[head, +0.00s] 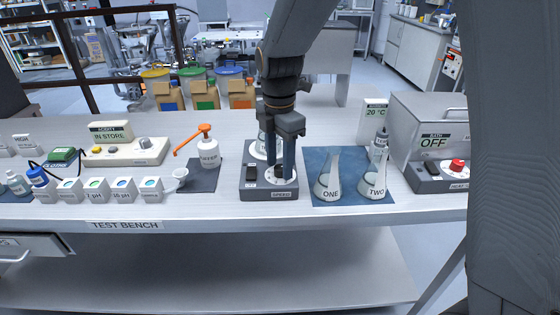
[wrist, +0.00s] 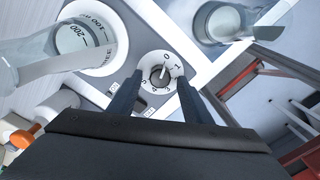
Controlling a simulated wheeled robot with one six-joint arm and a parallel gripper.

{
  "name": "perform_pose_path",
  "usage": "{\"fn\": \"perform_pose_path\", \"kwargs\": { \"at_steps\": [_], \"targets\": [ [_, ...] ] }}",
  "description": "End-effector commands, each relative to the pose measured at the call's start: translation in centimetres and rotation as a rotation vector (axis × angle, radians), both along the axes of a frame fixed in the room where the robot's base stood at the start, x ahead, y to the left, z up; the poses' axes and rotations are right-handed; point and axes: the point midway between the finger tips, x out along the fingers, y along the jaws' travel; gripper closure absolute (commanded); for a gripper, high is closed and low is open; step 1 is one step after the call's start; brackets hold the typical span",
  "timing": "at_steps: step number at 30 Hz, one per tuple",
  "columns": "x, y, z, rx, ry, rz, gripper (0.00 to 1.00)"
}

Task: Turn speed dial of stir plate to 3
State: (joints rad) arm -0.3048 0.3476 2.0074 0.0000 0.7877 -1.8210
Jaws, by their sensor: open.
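The stir plate (head: 250,194) sits on the test bench with a black switch (head: 250,173) at its left. Its speed dial (wrist: 154,74) is a white disc with numbers around a small grey knob. The knob's pointer seems to face near the 0, but it is too small to read surely. My gripper (head: 280,168) points down over the dial, fingers open. In the wrist view the fingertips of my gripper (wrist: 160,80) stand on either side of the knob, apart from it as far as I can tell. In the head view the fingers partly hide the dial.
A glass flask (wrist: 55,45) stands on the plate's round white top, close beside my gripper. Flasks ONE (head: 328,182) and TWO (head: 374,182) stand on a blue mat to the right. An orange-topped pump bottle (head: 208,152) stands left. The bath (head: 430,140) is far right.

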Motion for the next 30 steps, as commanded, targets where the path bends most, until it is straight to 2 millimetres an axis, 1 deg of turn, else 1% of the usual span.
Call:
{"fn": "perform_pose_path", "kwargs": {
  "at_steps": [3, 10, 11, 12, 18, 25, 30],
  "targets": [
    [-0.01, 0.01, -0.5, 0.001, -0.001, 0.0, 0.55],
    [0.01, 0.01, -0.6, 0.001, -0.001, 0.0, 0.55],
    [0.01, 0.01, -0.6, 0.001, -0.001, 0.0, 0.57],
    [0.01, 0.01, -0.6, 0.001, -0.001, -0.001, 0.64],
    [0.0, -0.01, -0.59, 0.001, -0.001, -0.001, 0.96],
    [-0.01, -0.02, -0.56, 0.0, 0.0, -0.017, 0.96],
    [-0.01, -0.02, -0.52, -0.001, 0.001, -0.079, 0.96]
  ]
}}
